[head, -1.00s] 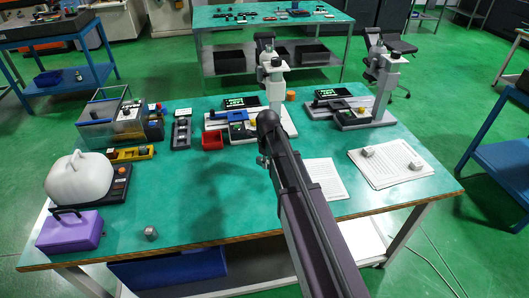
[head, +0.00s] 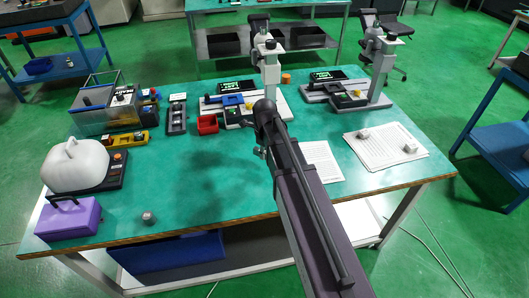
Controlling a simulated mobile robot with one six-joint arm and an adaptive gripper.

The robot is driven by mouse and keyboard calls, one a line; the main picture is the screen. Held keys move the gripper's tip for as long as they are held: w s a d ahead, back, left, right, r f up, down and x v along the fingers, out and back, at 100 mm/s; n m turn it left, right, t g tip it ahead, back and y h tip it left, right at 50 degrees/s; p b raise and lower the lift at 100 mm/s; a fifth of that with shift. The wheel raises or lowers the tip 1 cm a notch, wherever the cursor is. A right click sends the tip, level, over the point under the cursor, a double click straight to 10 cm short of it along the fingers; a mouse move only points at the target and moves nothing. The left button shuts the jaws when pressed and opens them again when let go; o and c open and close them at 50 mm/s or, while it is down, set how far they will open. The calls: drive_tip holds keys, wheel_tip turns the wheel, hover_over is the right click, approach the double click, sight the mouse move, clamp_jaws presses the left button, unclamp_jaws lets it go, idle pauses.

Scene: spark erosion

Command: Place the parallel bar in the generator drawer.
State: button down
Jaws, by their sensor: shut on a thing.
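My dark arm (head: 305,215) reaches up from the lower right over the table, its bend near the microscope-like stand at the back. My gripper is hidden behind the arm; only a small grey bit of the wrist shows at the arm's left side. I cannot make out the parallel bar. A blue box-like unit (head: 172,258) sits under the table at the front left; I cannot tell whether it is the generator drawer or whether it is open.
The green table (head: 190,185) has clear room in its middle. A purple case (head: 68,219), a white rounded object (head: 75,166), and a small grey block (head: 148,218) lie at left. A red bin (head: 208,124), two stands and papers with small blocks (head: 385,147) are at back and right.

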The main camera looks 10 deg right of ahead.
wheel_tip(320, 180, up, 6)
drive_tip(key=p, duration=0.5)
drive_tip(key=shift+p, duration=0.4)
drive_tip(key=shift+f, duration=0.1)
